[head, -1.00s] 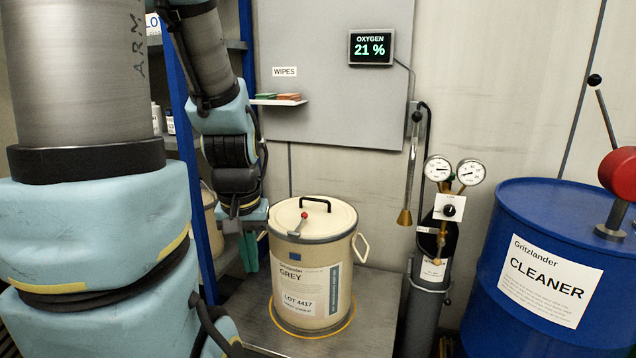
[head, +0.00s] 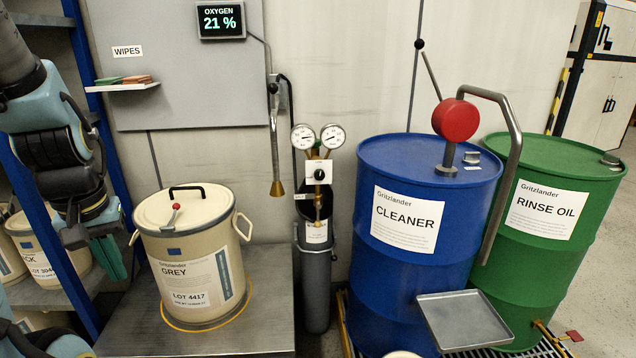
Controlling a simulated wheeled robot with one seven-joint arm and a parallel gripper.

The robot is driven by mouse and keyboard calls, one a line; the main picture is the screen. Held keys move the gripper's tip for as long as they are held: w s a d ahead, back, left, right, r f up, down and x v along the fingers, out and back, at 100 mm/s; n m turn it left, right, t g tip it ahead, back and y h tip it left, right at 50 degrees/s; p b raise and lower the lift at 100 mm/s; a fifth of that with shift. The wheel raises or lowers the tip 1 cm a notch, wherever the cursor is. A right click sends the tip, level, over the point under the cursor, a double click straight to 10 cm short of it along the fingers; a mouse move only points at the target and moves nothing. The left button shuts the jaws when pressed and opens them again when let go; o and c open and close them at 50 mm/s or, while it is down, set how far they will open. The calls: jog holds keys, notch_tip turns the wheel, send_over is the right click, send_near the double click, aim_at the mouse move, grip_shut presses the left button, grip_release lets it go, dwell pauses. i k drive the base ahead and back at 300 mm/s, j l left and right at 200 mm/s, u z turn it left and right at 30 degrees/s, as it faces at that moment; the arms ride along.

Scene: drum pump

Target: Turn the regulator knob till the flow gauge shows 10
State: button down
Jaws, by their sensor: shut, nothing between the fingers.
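The regulator knob (head: 320,174) is a small black knob on a white plate, at the top of a grey gas cylinder (head: 316,278) against the wall. Two round gauges sit above it, a left gauge (head: 303,137) and a right gauge (head: 333,136). Their numbers and labels are too small to read, so I cannot tell which one shows flow. My gripper (head: 108,262), with green fingers, hangs at the left, pointing down beside the cream drum. It is shut and empty, well to the left of the knob and apart from it.
A cream drum marked GREY (head: 196,270) stands on a metal platform (head: 250,328) between my gripper and the cylinder. A brass horn on a hose (head: 277,186) hangs just left of the gauges. A blue CLEANER drum (head: 415,285) with a hand pump stands right of the cylinder.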

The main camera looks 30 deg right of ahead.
aim_at(319, 174)
jog(key=z, duration=0.95)
jog(key=i+l+u, duration=0.25)
jog(key=u, duration=0.2)
